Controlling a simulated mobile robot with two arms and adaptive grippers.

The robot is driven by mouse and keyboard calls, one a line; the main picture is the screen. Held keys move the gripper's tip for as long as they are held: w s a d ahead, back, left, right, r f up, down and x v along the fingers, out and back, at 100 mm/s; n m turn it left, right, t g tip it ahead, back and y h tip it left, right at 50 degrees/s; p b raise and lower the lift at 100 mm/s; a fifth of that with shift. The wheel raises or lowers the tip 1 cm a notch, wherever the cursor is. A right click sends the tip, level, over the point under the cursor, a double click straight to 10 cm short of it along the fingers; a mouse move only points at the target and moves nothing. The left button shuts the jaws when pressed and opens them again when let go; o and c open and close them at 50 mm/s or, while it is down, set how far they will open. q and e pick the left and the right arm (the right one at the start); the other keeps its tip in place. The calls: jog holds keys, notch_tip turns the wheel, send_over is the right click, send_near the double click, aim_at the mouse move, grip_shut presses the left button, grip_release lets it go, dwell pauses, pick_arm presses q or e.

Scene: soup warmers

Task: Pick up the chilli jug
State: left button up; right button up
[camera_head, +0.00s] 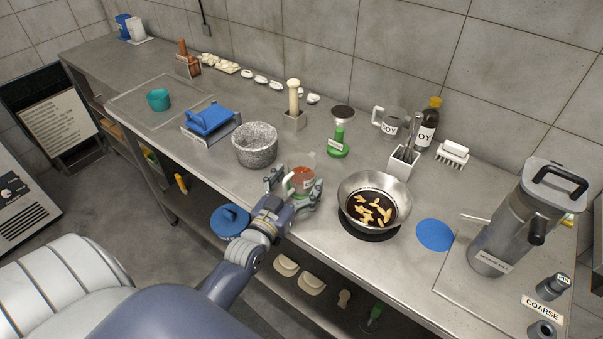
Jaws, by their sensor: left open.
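The chilli jug (300,178) is a small clear jug with red contents and a pale label. It stands on the steel counter near the front edge, between the grey stone pot and the metal pan. My left gripper (295,185) is open, with a finger on either side of the jug. Whether the fingers touch it I cannot tell. The gripper hides the lower front of the jug. My right gripper is not in view.
The speckled stone pot (255,145) stands close on the left, and the metal pan (372,203) with yellow pieces close on the right. A blue disc (434,235) lies right of the pan.

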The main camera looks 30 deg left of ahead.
pick_arm(q)
jog(key=c, duration=0.4)
jog(key=shift+r, duration=0.1)
jog(key=c, duration=1)
jog(key=shift+c, duration=0.2)
